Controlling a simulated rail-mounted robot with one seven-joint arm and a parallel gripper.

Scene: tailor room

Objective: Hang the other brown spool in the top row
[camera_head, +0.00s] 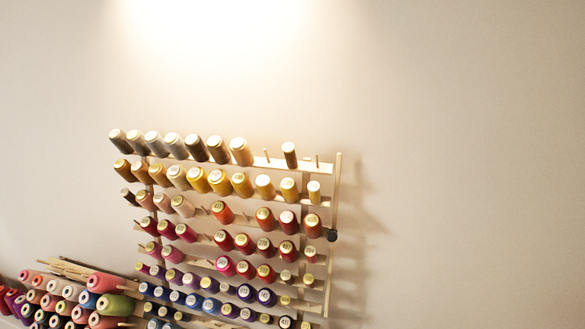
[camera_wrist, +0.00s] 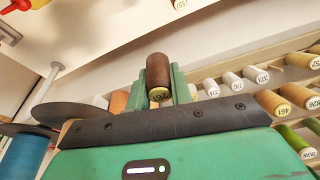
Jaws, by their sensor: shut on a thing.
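In the wrist view my gripper (camera_wrist: 159,86) has its green fingers shut on a dark brown spool (camera_wrist: 158,70), whose numbered end faces the camera. In the head view the wooden rack (camera_head: 338,190) stands against the wall. Its top row holds several grey, brown and tan spools at the left. A single brown spool (camera_head: 289,154) hangs farther right in that row. Bare pegs show on either side of it, a left peg (camera_head: 267,156) and a right peg (camera_head: 317,161). My gripper is outside the head view.
In the wrist view, rows of numbered spools (camera_wrist: 231,80) lie to the right of my gripper. A dark disc (camera_wrist: 80,114) and a blue spool (camera_wrist: 24,158) are at the left. In the head view many coloured spools (camera_head: 108,284) lie at lower left; the wall at right is bare.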

